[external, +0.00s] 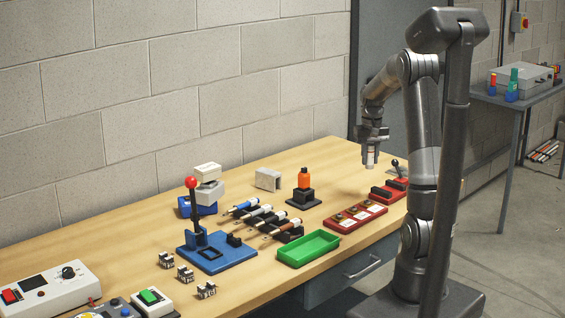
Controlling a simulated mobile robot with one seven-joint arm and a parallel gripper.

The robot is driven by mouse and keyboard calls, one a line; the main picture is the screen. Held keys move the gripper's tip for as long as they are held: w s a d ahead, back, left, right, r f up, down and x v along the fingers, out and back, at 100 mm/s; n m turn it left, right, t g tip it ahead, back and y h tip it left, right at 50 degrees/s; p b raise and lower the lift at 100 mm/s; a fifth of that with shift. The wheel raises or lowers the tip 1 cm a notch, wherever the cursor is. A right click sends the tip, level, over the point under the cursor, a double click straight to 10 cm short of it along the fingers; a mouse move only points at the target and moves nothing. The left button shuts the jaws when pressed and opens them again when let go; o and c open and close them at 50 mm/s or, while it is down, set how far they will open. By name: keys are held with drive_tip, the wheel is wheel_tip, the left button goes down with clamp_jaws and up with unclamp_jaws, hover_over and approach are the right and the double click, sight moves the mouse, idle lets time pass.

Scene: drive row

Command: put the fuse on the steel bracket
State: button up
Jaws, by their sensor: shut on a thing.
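My gripper (370,157) is above the far right part of the bench, beyond the red trays. It points down and is shut on a small pale piece, which looks like the fuse (370,164). The piece hangs clear of the bench top, and the fingers hide part of it. The grey steel bracket (268,178) stands on the bench near the wall, to the left of my gripper, between a white-topped blue stand and an orange-topped black stand. No object shows on the bracket.
An orange-topped stand (304,190) lies between bracket and gripper. A red tray (356,216), green tray (309,248), screwdriver rack (264,219) and blue lever press (216,250) fill the front. A white-topped blue stand (209,186) is left of the bracket. Bench around the bracket is bare.

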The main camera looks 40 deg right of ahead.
drive_tip(key=w+a+r, duration=0.2)
drive_tip(key=w+r, duration=0.1)
drive_tip(key=w, duration=0.8)
hover_over(274, 173)
drive_tip(key=f, duration=0.4)
drive_tip(key=shift+s+d+m, duration=0.15)
drive_tip(key=shift+s+m, duration=0.15)
drive_tip(key=shift+s, duration=0.1)
drive_tip(key=shift+w+a+f, duration=0.25)
drive_tip(key=shift+a, duration=0.05)
drive_tip(key=shift+f, duration=1.95)
drive_tip(key=shift+f, duration=0.15)
drive_tip(key=o, duration=1)
